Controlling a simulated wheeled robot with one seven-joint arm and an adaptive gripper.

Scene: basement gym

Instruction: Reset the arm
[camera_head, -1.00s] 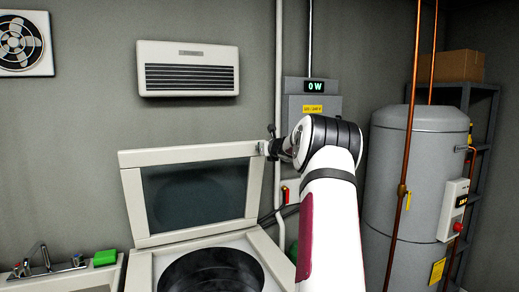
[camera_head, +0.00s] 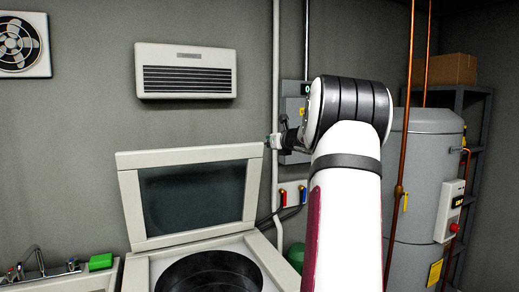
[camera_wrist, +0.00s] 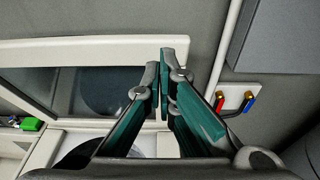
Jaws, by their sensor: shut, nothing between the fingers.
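My gripper (camera_wrist: 162,95) is shut and empty in the wrist view, its dark teal fingers close together. Behind it in that view are the raised lid and the wall. In the head view my arm rises at the right of centre and its wrist bends left. The gripper (camera_head: 272,141) there is small and partly hidden by my wrist, held in the air near the right upper corner of the open lid (camera_head: 186,157). I cannot tell whether it touches the lid.
The top-loading washer (camera_head: 262,262) stands open below. A sink with a green sponge (camera_head: 101,261) is at left. Red and blue valves (camera_head: 293,196) sit on the wall. A grey tank (camera_head: 425,165) and copper pipes (camera_head: 404,130) stand at right. A heater (camera_head: 186,72) hangs above.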

